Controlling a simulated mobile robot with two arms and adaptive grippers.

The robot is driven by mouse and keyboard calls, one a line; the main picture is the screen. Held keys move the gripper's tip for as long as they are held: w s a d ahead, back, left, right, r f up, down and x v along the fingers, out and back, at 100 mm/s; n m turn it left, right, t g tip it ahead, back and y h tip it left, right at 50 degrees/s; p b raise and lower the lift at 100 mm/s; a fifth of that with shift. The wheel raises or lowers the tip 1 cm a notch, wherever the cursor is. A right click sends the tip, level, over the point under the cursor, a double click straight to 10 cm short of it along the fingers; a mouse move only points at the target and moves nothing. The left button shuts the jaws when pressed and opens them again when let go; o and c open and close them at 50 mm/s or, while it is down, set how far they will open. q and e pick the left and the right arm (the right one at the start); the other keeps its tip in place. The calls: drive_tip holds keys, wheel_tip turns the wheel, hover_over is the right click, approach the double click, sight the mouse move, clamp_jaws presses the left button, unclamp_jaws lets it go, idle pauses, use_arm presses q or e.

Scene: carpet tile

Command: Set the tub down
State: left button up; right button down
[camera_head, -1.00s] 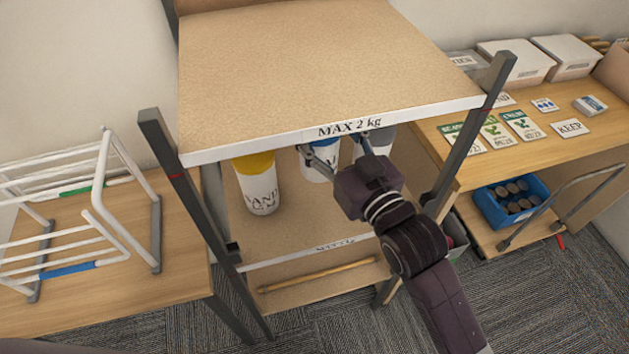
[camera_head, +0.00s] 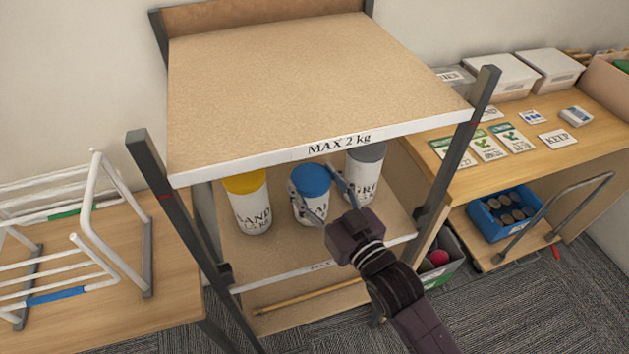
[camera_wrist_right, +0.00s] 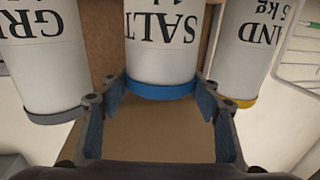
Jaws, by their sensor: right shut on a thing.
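The white tub with a blue lid (camera_head: 311,181), marked SALT, stands upright at the lower board (camera_head: 290,248) of the rack, between two other tubs. Its base looks level with theirs; exact contact with the board is hard to see. My right gripper (camera_head: 325,195) reaches in from the front and is shut on this tub, one finger on each side near the lid. In the right wrist view the fingers flank the blue-lidded tub (camera_wrist_right: 160,45). My left gripper is not in view.
A yellow-lidded tub (camera_head: 250,207) stands to the left and a grey-lidded tub (camera_head: 364,180) to the right, with small gaps. The upper board (camera_head: 290,80), marked MAX 2 kg, overhangs them. Dark rack posts (camera_head: 180,225) flank the opening. A wooden rod (camera_head: 305,295) lies below.

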drive_tip(key=shift+r, duration=0.15)
drive_tip(key=c, duration=0.7)
unclamp_jaws()
drive_tip(key=shift+f, duration=0.25)
drive_tip(key=shift+r, duration=0.1)
drive_tip(key=b+v, duration=0.1)
drive_tip(key=v, duration=1.1)
drive_tip(key=shift+r, duration=0.1)
